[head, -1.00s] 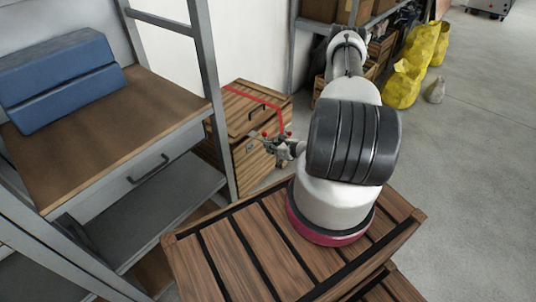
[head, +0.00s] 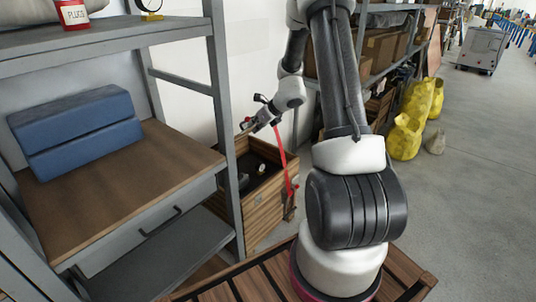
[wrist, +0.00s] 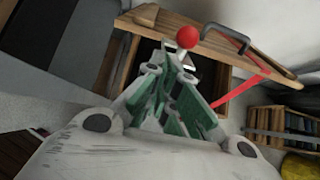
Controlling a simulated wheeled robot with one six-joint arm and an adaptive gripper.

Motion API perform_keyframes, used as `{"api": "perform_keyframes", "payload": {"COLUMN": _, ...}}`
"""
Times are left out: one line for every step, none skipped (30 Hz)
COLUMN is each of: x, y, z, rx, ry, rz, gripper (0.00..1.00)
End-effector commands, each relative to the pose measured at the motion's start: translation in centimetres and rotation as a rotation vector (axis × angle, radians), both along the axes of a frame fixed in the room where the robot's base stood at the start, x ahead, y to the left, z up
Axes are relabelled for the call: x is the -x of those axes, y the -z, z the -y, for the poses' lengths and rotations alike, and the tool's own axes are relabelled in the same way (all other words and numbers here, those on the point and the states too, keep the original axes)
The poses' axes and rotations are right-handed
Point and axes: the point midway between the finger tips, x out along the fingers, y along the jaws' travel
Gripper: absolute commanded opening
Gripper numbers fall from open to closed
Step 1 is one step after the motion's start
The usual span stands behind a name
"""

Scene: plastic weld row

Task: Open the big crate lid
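The big wooden crate (head: 264,214) stands behind the grey shelf in the head view. Its top is uncovered, showing a dark inside with small pale items. In the wrist view, the lid (wrist: 275,72) is a tilted wooden board with a black handle (wrist: 228,38), raised from the crate opening. A red strap (head: 281,150) hangs slantwise to the crate's near right side; it also shows in the wrist view (wrist: 238,92). My gripper (head: 254,112) is above the crate at the back.
The grey shelf (head: 228,150) with a blue block (head: 75,130) stands close on the left. A slatted wooden surface (head: 245,283) lies below my arm. Yellow bags (head: 407,130) stand to the right, before a loaded rack. The grey floor at right is open.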

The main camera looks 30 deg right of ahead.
Motion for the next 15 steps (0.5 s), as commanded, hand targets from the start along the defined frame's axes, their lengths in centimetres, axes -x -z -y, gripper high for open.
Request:
{"api": "perform_keyframes", "payload": {"x": -1.6, "y": -2.0, "z": -0.7, "rx": 0.007, "ry": -0.009, "rz": 0.010, "gripper": 0.00}}
{"api": "perform_keyframes", "payload": {"x": -2.4, "y": -3.0, "z": -1.1, "rx": 0.006, "ry": -0.009, "rz": 0.009, "gripper": 0.00}}
{"api": "perform_keyframes", "payload": {"x": -3.5, "y": -4.2, "z": -1.5, "rx": 0.006, "ry": -0.009, "rz": 0.008, "gripper": 0.00}}
{"api": "perform_keyframes", "payload": {"x": -4.3, "y": -5.1, "z": -1.8, "rx": 0.005, "ry": -0.008, "rz": 0.008, "gripper": 0.00}}
{"api": "perform_keyframes", "payload": {"x": -5.1, "y": -5.9, "z": -2.1, "rx": 0.004, "ry": -0.007, "rz": 0.008, "gripper": 0.00}}
{"api": "perform_keyframes", "payload": {"x": -5.9, "y": -6.7, "z": -2.5, "rx": 0.003, "ry": -0.006, "rz": 0.005, "gripper": 0.00}}
{"api": "perform_keyframes", "payload": {"x": -6.3, "y": -7.1, "z": -2.6, "rx": 0.003, "ry": -0.004, "rz": 0.003, "gripper": 0.00}}
{"api": "perform_keyframes", "payload": {"x": -6.5, "y": -7.4, "z": -2.7, "rx": 0.002, "ry": -0.002, "rz": 0.001, "gripper": 0.00}}
{"api": "perform_keyframes", "payload": {"x": -6.7, "y": -7.6, "z": -2.7, "rx": 0.000, "ry": 0.000, "rz": -0.001, "gripper": 0.00}}
{"api": "perform_keyframes", "payload": {"x": -6.7, "y": -7.5, "z": -2.7, "rx": -0.001, "ry": 0.001, "rz": -0.002, "gripper": 0.00}}
{"api": "perform_keyframes", "payload": {"x": -6.6, "y": -7.5, "z": -2.6, "rx": -0.002, "ry": 0.003, "rz": -0.003, "gripper": 0.00}}
{"api": "perform_keyframes", "payload": {"x": -6.6, "y": -7.4, "z": -2.6, "rx": -0.002, "ry": 0.003, "rz": -0.003, "gripper": 0.00}}
{"api": "perform_keyframes", "payload": {"x": -6.6, "y": -7.4, "z": -2.6, "rx": -0.002, "ry": 0.003, "rz": -0.003, "gripper": 0.00}}
{"api": "perform_keyframes", "payload": {"x": -6.6, "y": -7.4, "z": -2.6, "rx": -0.003, "ry": 0.004, "rz": -0.003, "gripper": 0.00}}
{"api": "perform_keyframes", "payload": {"x": -6.6, "y": -7.4, "z": -2.6, "rx": -0.003, "ry": 0.003, "rz": -0.003, "gripper": 0.00}}
